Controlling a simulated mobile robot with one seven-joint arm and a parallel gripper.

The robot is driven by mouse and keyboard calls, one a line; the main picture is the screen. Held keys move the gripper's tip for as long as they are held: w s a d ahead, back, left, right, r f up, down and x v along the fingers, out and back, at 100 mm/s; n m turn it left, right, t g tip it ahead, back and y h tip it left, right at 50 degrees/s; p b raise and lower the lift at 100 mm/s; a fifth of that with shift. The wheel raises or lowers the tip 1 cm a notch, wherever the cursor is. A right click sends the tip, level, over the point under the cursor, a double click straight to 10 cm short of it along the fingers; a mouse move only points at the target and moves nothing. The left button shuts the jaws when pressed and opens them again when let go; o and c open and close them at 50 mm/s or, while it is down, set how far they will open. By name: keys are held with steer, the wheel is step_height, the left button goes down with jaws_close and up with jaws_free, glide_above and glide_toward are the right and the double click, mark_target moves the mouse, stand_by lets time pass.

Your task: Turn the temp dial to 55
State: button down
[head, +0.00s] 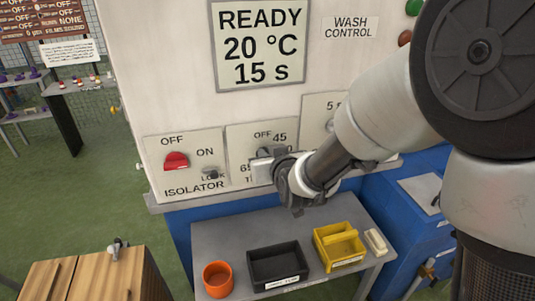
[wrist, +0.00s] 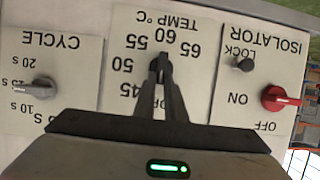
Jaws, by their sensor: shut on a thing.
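The temp dial's knob (wrist: 155,66) is a small dark knob on a pale plate marked TEMP °C (wrist: 200,88), upside down in the wrist view, with 45, 50, 55, 60 and 65 around it. My gripper (wrist: 162,74) is shut on this knob, its two dark fingers close together. They hide most of the knob, so I cannot tell its setting for certain. In the head view my gripper (head: 270,168) reaches the plate (head: 240,140) from the right and covers part of it. The display (head: 262,45) reads READY, 20 °C, 15 s.
The cycle dial (wrist: 38,86) and the red isolator switch (wrist: 276,97) flank the temp plate, with a small lock knob (wrist: 245,64). Below stands a grey table (head: 225,242) with an orange cup (head: 217,279), a black tray (head: 277,262) and a yellow tray (head: 338,246).

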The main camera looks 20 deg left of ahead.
steer(key=shift+w+d+f+m+b, duration=0.1)
steer(key=shift+d+f+m+b, duration=0.05)
steer(key=shift+m+b, duration=0.15)
steer(key=f+m+t+y+b, duration=0.1)
steer(key=m+y, duration=0.2)
steer(key=m, duration=0.4)
steer(key=d+f+m+y+b, duration=0.1)
steer(key=m+y, duration=0.2)
steer(key=m, duration=0.5)
steer(key=w+f+m+t+y+b, duration=0.1)
steer(key=f+m+y+b, duration=0.1)
steer(key=m, duration=0.5)
steer(key=shift+d+t+y, duration=0.15)
steer(key=shift+t+y, duration=0.15)
steer(key=shift+y, duration=0.1)
steer(key=shift+r+m, duration=0.1)
steer(key=shift+m, duration=0.3)
